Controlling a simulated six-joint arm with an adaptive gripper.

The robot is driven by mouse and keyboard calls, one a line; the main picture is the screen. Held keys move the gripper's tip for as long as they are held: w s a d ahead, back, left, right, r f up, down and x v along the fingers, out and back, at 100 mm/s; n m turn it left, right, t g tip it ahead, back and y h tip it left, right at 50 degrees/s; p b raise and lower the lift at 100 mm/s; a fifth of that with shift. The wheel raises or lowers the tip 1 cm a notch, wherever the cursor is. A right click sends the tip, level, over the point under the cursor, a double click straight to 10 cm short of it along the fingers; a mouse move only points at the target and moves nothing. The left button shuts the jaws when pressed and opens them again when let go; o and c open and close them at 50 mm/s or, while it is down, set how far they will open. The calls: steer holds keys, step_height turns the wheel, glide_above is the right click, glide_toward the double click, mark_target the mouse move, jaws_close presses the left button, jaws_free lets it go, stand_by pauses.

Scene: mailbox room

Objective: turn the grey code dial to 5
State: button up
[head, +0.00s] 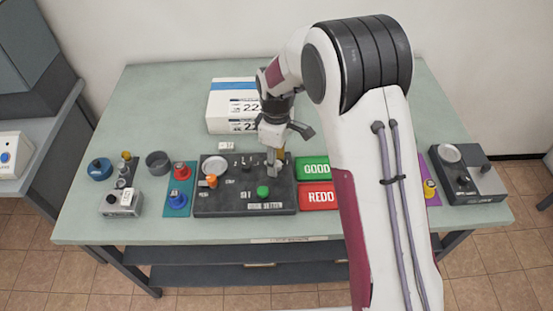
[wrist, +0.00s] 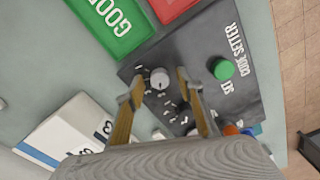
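The code setter box (head: 231,198) is a dark panel on the table; it also shows in the wrist view (wrist: 195,48). The grey code dial (wrist: 159,78) is a small round knob with white marks around it. Its pointer is too small to read. My gripper (wrist: 156,84) is open, with one finger on each side of the dial in the picture. I cannot tell whether the fingers touch it. In the head view my gripper (head: 275,163) is low over the box's back right part, and the dial is hidden there.
The box also carries a green button (head: 263,191) and an orange knob (head: 211,181). Green GOOD (head: 314,169) and red REDO (head: 318,197) plates lie to the right. A white carton (head: 222,107) stands behind. Several small devices stand to the left, and a dark scale-like device (head: 467,173) far right.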

jaws_close()
steer(key=shift+m, duration=1.8)
steer(key=m, duration=0.8)
steer(key=shift+m, duration=2.1)
